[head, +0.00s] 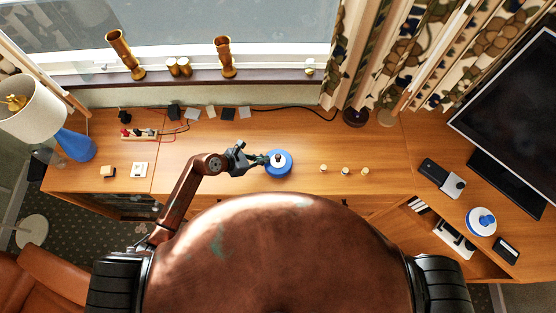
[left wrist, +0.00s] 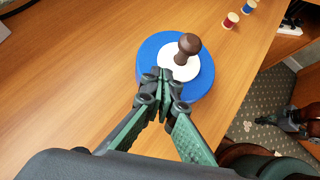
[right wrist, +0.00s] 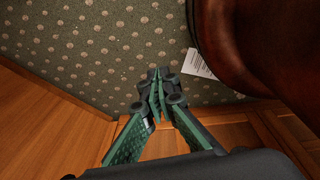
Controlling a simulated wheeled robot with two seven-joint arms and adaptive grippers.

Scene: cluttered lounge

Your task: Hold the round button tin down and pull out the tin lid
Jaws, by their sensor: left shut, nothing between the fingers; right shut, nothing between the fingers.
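The round button tin (head: 285,171) stands on the wooden desk. It is blue with a white disc on top; in the left wrist view it fills the upper middle (left wrist: 205,84). The tin lid (left wrist: 188,44) shows as a dark brown knob standing up from the white disc. My left gripper (head: 264,160) is shut and empty, its fingertips (left wrist: 163,76) at the tin's near side, overlapping the edge of the white disc in view. I cannot tell whether they touch. My right gripper (right wrist: 158,76) is shut and empty, away from the tin, over patterned carpet beside wooden furniture.
Several small thread spools (head: 345,171) stand right of the tin. A blue-and-white round object (head: 481,221) and a dark monitor (head: 512,110) are at the far right. A power strip (head: 139,134) and a lamp (head: 72,145) are at the left.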

